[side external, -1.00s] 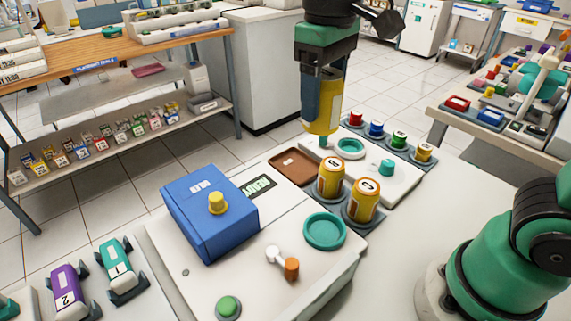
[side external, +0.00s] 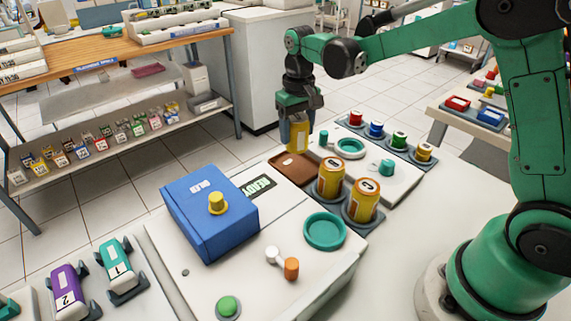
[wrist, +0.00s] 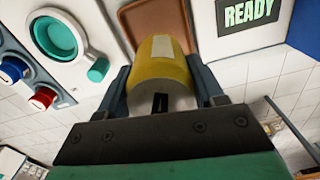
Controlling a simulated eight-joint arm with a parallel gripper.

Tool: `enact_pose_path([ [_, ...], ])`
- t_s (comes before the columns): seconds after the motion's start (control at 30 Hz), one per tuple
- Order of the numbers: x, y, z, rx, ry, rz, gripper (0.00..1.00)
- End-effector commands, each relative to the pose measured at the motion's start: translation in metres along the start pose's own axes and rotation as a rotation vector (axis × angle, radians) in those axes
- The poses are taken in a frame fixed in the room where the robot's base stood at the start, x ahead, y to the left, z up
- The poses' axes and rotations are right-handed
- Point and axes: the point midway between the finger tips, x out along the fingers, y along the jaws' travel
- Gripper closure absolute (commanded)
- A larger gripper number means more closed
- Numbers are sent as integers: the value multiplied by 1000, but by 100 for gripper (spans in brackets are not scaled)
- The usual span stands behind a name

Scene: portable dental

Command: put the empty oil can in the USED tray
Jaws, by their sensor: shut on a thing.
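My gripper (side external: 299,118) is shut on a yellow can (side external: 297,136). It holds the can upright just above the brown tray (side external: 283,166), toward its far end. In the wrist view the can (wrist: 160,65) sits between the two fingers and the brown tray (wrist: 155,18) shows behind it. I cannot tell whether the can's bottom touches the tray. No USED label is readable on the tray.
Two yellow-orange cans (side external: 331,178) stand in dark holders close to the tray's right. A blue box (side external: 210,208) with a yellow knob and a READY display (side external: 258,187) stand left. A teal ring (side external: 350,146) and several coloured knobs (side external: 376,130) lie beyond.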

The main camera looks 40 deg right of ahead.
Motion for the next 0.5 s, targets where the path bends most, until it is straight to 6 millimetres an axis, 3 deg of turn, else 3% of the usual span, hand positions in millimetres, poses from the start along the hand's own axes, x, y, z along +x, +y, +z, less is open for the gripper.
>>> enact_pose_path([
  [0.5,47,0,0,-1,0,0,96],
])
